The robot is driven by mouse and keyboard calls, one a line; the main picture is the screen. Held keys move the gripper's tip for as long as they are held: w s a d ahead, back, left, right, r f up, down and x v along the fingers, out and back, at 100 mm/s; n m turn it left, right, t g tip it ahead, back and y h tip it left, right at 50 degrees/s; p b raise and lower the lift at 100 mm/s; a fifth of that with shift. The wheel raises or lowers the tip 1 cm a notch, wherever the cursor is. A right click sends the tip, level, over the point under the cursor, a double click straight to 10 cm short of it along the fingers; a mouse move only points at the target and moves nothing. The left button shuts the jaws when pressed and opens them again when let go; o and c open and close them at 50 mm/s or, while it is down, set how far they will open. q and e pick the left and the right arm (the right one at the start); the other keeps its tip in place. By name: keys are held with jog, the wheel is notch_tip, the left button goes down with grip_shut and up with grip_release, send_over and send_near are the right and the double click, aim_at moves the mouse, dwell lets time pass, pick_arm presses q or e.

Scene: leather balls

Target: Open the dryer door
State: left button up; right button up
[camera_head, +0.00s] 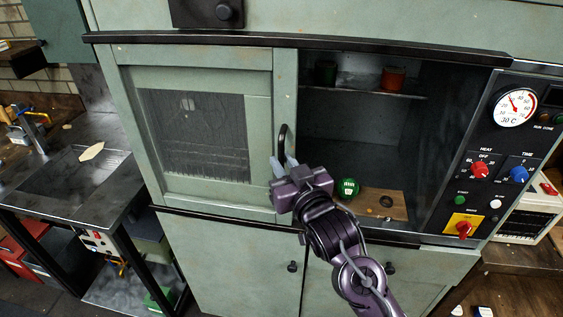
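The dryer is a pale green cabinet with a framed door (195,130) on its left side, holding a dark mesh-like window. A black vertical handle (283,138) sits at the door's right edge. My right gripper (283,163) is at the lower end of this handle. Its two pale fingers point up and stand apart, one to each side of the handle's lower end as seen here; I cannot tell whether they touch it. The right half of the dryer front shows the inside (350,140). My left gripper is not in view.
A control panel (500,150) with knobs is on the right. A dark metal bench (75,190) stands at the left. Lower cupboards (235,265) are below.

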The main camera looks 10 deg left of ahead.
jog(key=b+v, duration=0.1)
jog(key=v, duration=0.5)
jog(key=shift+s+b, duration=0.2)
jog(key=shift+b, duration=0.2)
jog(key=shift+d, duration=0.15)
